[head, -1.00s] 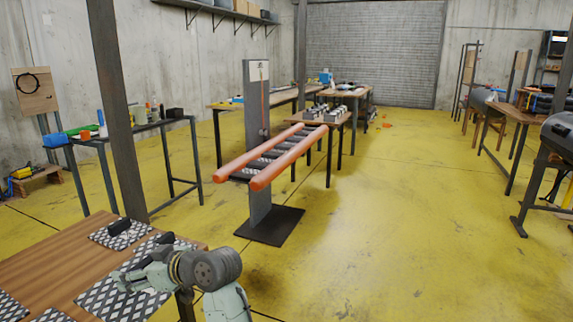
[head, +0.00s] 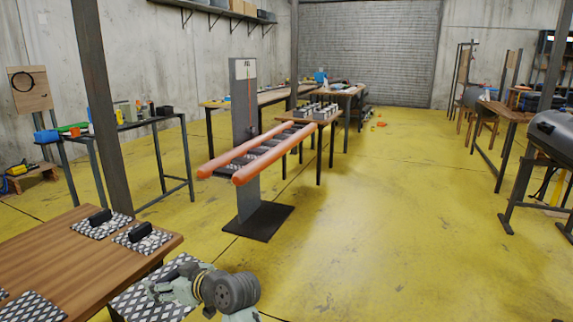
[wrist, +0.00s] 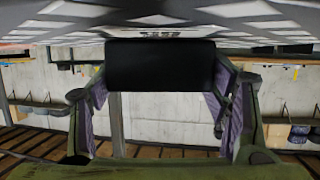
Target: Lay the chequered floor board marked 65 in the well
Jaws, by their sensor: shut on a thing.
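My gripper (head: 172,291) is shut on the black handle block (wrist: 160,66) of a chequered floor board (head: 135,302). The board is held off the near edge of the wooden table, roughly level. In the wrist view the fingers are on either side of the block, and the board (wrist: 160,16) spans the top of the picture. No number can be read on it. The boat has two orange tubes (head: 248,150) on a grey stand, with the well and its dark slats (head: 268,152) between them, beyond my gripper and apart from it.
Other chequered boards with black blocks lie on the wooden table (head: 60,250), such as one at the back (head: 85,229) and one beside it (head: 128,242). A dark post (head: 100,110) rises behind the table. The yellow floor (head: 400,220) to the right is open.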

